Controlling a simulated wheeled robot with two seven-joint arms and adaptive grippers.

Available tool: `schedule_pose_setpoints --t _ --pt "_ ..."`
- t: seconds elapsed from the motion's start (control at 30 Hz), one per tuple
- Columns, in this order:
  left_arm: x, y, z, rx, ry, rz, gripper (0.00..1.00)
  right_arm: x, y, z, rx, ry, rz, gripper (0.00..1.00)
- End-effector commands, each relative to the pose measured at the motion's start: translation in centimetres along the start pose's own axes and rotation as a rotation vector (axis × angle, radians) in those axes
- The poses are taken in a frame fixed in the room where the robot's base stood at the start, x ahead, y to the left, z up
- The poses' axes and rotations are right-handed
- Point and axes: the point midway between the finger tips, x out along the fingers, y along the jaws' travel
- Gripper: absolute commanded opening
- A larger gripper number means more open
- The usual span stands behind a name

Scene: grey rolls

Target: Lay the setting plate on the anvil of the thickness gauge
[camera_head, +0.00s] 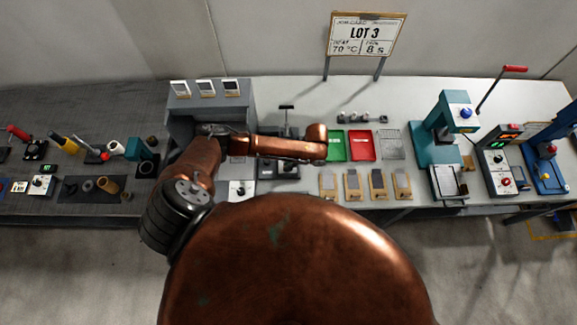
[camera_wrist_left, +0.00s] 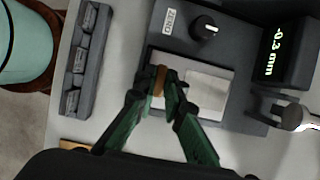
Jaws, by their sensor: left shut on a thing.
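In the left wrist view, the green fingers of my left gripper (camera_wrist_left: 158,87) are shut on a brown tab. The tab appears to belong to the pale grey setting plate (camera_wrist_left: 208,88). The plate lies over the light anvil (camera_wrist_left: 186,62) of the dark thickness gauge (camera_wrist_left: 232,50); I cannot tell whether it touches. The gauge has a ZERO label, a black knob (camera_wrist_left: 205,27) and a display reading -0.3 mm (camera_wrist_left: 275,52). In the head view, my copper arm covers part of the gauge area and the left gripper cannot be made out. My right gripper is not in view.
A rack of metal blocks (camera_wrist_left: 82,50) stands left of the gauge in the wrist view. In the head view, a green tray (camera_head: 336,146) and a red tray (camera_head: 361,146) lie right of my arm. Several small plates on wooden stands (camera_head: 352,184) line the front edge. A teal press (camera_head: 440,115) stands further right.

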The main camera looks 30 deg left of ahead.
Motion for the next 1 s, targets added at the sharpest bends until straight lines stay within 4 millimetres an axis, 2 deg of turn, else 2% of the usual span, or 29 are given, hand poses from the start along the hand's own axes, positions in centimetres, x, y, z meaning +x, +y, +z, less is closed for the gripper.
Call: schedule_pose_setpoints --t 0.13,0.47,0.5,0.7,1.0 --pt "1.22 -0.03 -0.54 0.001 0.000 -0.002 0.00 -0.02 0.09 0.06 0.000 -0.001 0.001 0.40" --pt "1.47 -0.02 -0.63 0.000 0.000 -0.002 0.00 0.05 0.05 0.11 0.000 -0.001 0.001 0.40" --pt "1.44 -0.01 -0.61 0.000 0.000 -0.002 0.12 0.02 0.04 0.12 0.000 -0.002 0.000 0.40" --pt "1.42 0.00 -0.60 0.000 0.000 -0.002 0.26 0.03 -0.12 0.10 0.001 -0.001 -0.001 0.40" --pt "1.30 -0.01 -0.56 0.000 0.000 -0.002 0.27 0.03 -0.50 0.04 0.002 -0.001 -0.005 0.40"
